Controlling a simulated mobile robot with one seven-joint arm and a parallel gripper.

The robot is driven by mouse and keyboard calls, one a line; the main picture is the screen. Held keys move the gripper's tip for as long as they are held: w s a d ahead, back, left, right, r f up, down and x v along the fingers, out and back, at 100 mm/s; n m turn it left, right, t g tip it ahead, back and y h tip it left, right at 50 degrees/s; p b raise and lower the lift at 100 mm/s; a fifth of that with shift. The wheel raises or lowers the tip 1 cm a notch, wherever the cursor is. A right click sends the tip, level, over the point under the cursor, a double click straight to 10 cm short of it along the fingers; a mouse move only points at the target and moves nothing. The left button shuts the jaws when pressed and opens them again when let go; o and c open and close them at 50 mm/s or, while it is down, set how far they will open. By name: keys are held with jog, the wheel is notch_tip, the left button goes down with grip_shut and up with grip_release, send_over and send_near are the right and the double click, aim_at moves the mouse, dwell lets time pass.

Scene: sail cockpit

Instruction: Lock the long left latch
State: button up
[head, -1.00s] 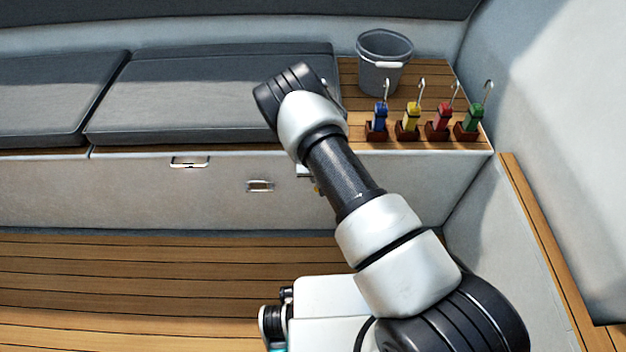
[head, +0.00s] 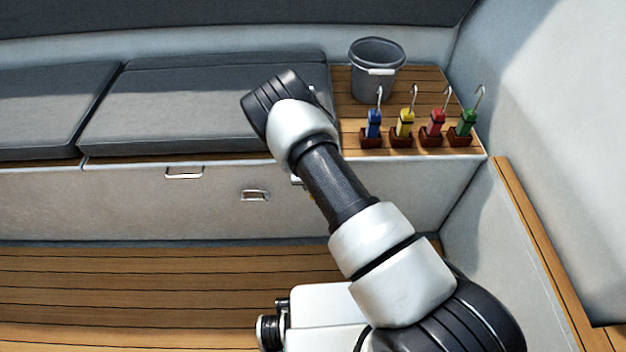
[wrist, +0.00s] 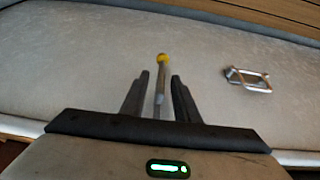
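A thin metal rod with a yellow ball tip (wrist: 162,58), seemingly the latch lever, lies in front of the pale locker face in the wrist view. My gripper (wrist: 160,98) has its two dark fingers on either side of the rod, with a visible gap at each side. The fingers are apart, and contact with the rod does not show. In the head view a small yellow bit (head: 311,197) shows beside my arm; my arm hides the rest of the lever and my gripper.
Metal loops sit on the pale locker front (head: 110,205): an upper one (head: 184,173) and a lower one (head: 254,195). One loop (wrist: 250,78) shows right of the rod in the wrist view. A bucket (head: 372,85) and several coloured-handled hooks stand on the wooden top. The floor at left is clear.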

jog(key=p+v, duration=0.1)
jog(key=v, duration=1.5)
jog(key=shift+s+r+p, duration=0.2)
jog(key=shift+r+p, duration=0.1)
jog(key=shift+p, duration=0.05)
jog(key=s+a+r+y, duration=0.2)
jog(key=r, duration=0.6)
jog(key=s+a+r+y, duration=0.2)
jog(key=r, duration=0.6)
jog(key=s+a+r+y, duration=0.2)
jog(key=r, duration=0.6)
jog(key=s+d+r+n, duration=0.1)
jog(key=s+d+r, duration=0.3)
jog(key=s+r, duration=0.5)
jog(key=s+d+r+t+h, duration=0.1)
jog(key=s+d+r+h, duration=0.55)
jog(key=s+d, duration=0.55)
notch_tip(320, 180, up, 23)
jog(key=p, duration=2.2)
jog(key=shift+a+m+y, duration=0.2)
jog(key=shift+m+y, duration=0.1)
jog(key=shift+y, duration=0.15)
